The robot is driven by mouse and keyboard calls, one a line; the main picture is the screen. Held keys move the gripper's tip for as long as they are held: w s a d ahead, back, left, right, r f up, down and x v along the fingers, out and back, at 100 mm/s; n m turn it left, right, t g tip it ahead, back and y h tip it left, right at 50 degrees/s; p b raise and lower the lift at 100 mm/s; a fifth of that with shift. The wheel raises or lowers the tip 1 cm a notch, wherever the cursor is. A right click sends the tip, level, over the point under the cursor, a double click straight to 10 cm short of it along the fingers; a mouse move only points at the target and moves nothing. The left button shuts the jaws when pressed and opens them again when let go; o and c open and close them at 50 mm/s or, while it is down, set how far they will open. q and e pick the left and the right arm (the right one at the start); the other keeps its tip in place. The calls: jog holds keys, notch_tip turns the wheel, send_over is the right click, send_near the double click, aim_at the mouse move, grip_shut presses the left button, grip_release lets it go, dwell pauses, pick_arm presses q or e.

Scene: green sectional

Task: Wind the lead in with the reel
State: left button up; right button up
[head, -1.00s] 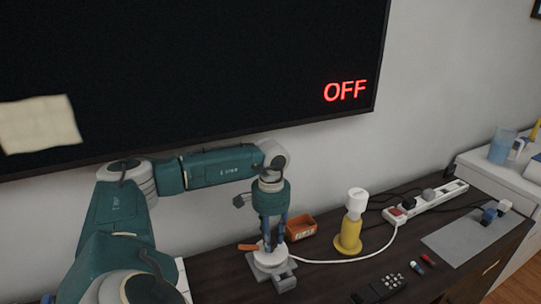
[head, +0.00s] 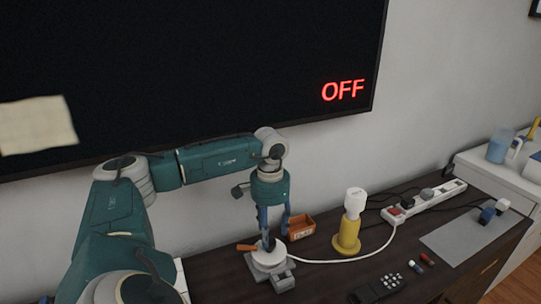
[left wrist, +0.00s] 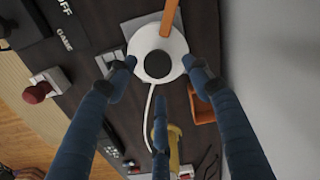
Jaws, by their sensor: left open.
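A dark round hub (left wrist: 158,64) sits in the disc's middle. The white lead (head: 340,261) runs from the reel, past the yellow post, towards the power strip. My left gripper (head: 274,233) is open, pointing down above the reel. In the left wrist view its fingertips (left wrist: 156,67) spread over either side of the disc. My right gripper is not in view.
A yellow post with a white top (head: 348,232) stands right of the reel. An orange box (head: 300,227) is just behind it. The white power strip (head: 425,202) lies along the wall. A remote (head: 378,289) and a grey mat (head: 465,240) lie to the right.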

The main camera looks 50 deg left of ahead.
pick_arm(q)
notch_tip(320, 180, up, 9)
jog(key=shift+r, duration=0.15)
